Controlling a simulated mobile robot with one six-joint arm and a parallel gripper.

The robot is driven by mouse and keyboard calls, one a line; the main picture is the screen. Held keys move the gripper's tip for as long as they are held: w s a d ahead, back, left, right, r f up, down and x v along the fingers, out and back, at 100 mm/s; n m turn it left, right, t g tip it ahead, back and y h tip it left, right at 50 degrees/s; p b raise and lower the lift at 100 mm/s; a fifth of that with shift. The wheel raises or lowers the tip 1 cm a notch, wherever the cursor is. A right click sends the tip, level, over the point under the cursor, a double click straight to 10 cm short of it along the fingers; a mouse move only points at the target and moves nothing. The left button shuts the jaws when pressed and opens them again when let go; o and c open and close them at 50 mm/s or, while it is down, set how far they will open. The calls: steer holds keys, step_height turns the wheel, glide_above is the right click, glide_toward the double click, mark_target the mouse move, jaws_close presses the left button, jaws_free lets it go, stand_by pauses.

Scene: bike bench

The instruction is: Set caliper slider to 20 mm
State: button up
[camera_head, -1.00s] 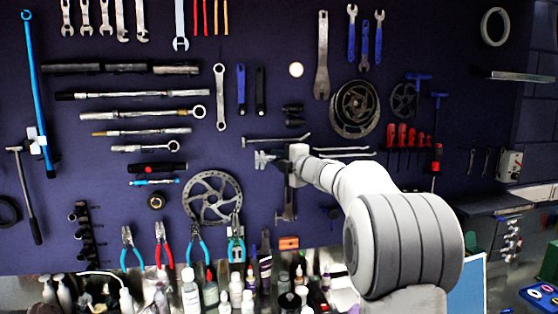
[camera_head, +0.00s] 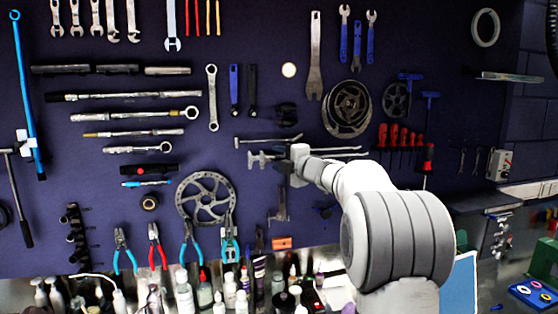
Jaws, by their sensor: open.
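The caliper (camera_head: 256,160) appears to hang level on the dark wall board, its metal jaws at the left and a thin beam running right behind my arm. My gripper (camera_head: 296,165) is in front of the board, just right of those jaws, at the caliper's height. It is open. The fingertips are mostly hidden, so I cannot tell whether they touch or straddle the slider. The slider and the scale are hidden or too small to read.
A thin rod tool (camera_head: 268,140) hangs just above the caliper. A dark metal tool (camera_head: 280,204) hangs below my gripper. A brake rotor (camera_head: 206,198) is at lower left, a chainring (camera_head: 347,108) at upper right. Bottles (camera_head: 205,292) crowd the bench below.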

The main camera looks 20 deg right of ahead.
steer(key=shift+d, duration=0.1)
steer(key=b+v, duration=0.2)
steer(key=v, duration=0.6)
steer(key=shift+w, duration=0.1)
steer(key=s+a+f+m+g+h, duration=0.2)
steer(key=s+f+m, duration=0.5)
steer(key=s, duration=0.6)
steer(key=s+a+f+m+g+h, duration=0.2)
steer(key=s+a+f+m+g, duration=0.2)
steer(key=s+f+m+g, duration=0.3)
steer(key=s+a+f+m+g+h, duration=0.2)
steer(key=s+a+f+m+g, duration=0.2)
steer(key=s+f+m, duration=0.4)
steer(key=s+f, duration=0.5)
steer(key=s, duration=0.6)
steer(key=shift+f+h, duration=0.35)
steer(key=shift+h, duration=0.05)
